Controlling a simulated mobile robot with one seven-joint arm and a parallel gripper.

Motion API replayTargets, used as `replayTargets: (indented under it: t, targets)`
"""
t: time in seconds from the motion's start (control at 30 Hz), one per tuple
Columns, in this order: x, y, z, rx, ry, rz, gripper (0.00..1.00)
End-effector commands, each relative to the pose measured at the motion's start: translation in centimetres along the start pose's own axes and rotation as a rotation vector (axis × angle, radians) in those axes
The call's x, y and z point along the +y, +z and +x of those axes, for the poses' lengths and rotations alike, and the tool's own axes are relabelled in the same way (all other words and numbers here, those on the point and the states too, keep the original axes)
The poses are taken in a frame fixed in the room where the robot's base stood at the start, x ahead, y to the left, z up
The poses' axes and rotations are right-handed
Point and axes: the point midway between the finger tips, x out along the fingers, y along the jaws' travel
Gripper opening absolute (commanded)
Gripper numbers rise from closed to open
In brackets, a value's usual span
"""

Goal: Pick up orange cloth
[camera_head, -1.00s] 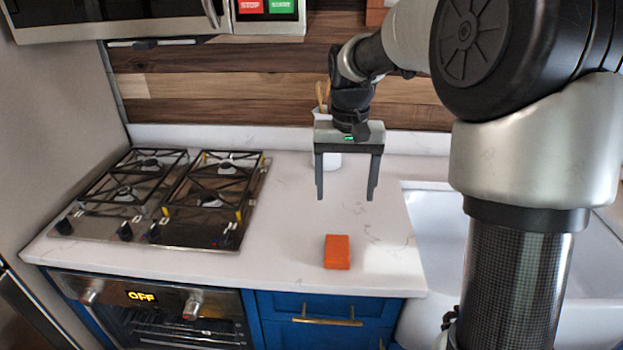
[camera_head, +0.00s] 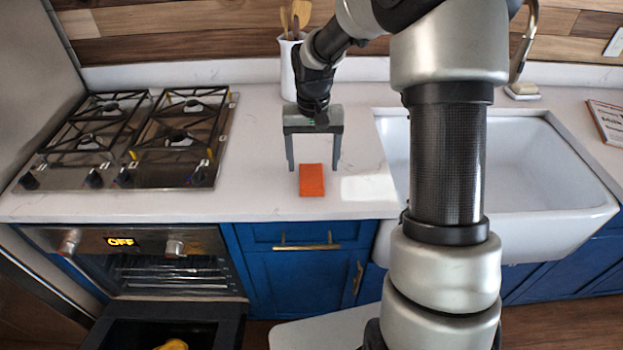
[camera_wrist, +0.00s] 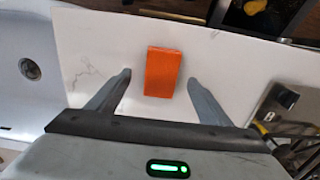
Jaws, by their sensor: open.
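The orange cloth (camera_head: 312,181) is a small folded rectangle lying flat on the white counter, near its front edge between the stove and the sink. It also shows in the wrist view (camera_wrist: 164,72), ahead of the fingertips and between their lines. My gripper (camera_head: 313,168) is open and empty, pointing down. In the head view its fingers hang just behind or above the cloth. In the wrist view the two fingers (camera_wrist: 163,78) spread on either side of the cloth without visible contact.
A gas stove (camera_head: 135,138) is at left and a white sink (camera_head: 492,165) at right. A white crock (camera_head: 289,75) with wooden utensils stands behind my gripper. A book (camera_head: 607,121) lies at far right. The oven (camera_head: 160,270) below shows OFF. The counter around the cloth is clear.

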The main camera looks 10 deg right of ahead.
Motion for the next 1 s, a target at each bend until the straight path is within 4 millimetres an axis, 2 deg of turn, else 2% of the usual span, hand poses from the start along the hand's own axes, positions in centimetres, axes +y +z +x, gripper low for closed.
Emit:
replayTargets:
  t: [0.2, 0.3, 0.6, 0.87, 0.9, 1.0]
  targets:
    - [-0.3, 0.3, 3.3, -0.005, 0.001, -0.001, 0.73]
    - [-0.3, 0.3, 4.4, -0.003, 0.000, 0.000, 0.73]
    - [-0.3, 0.3, 4.8, -0.002, 0.000, 0.000, 0.73]
    - [-0.3, 0.3, 4.8, -0.001, 0.000, -0.001, 0.29]
    - [-0.3, 0.2, 4.8, -0.001, 0.000, -0.001, 0.25]
    - [-0.3, 0.2, 4.8, -0.001, 0.000, -0.001, 0.25]
